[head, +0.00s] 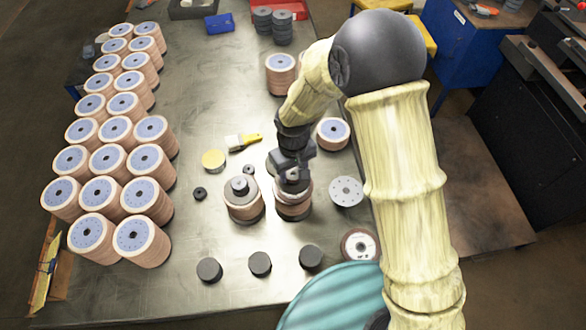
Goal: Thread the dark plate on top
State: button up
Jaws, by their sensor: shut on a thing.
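My gripper (293,172) points down over the right one of two central disc stacks (293,211). It is shut on a dark plate (291,188), which is right at the top of that stack. The jaws and wrist hide much of the plate, and I cannot tell whether it rests on the stack or is slightly above it.
A light grey plate with holes (346,191) lies to the right, near a single disc stack (333,133). Several dark cylinders (260,264) stand in front. Many disc stacks (116,130) fill the left side. A brush (243,141) and yellow-topped tin (213,160) lie behind left.

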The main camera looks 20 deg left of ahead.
jog(key=shift+f+b, duration=0.65)
jog(key=shift+f, duration=0.2)
dwell(0.4)
jog(key=shift+f+b, duration=0.85)
jog(key=shift+f, duration=0.35)
jog(key=o, duration=1.4)
jog(key=shift+c, duration=0.2)
notch_tip(320, 180, up, 18)
jog(key=b, duration=0.3)
jog(key=shift+f, duration=0.25)
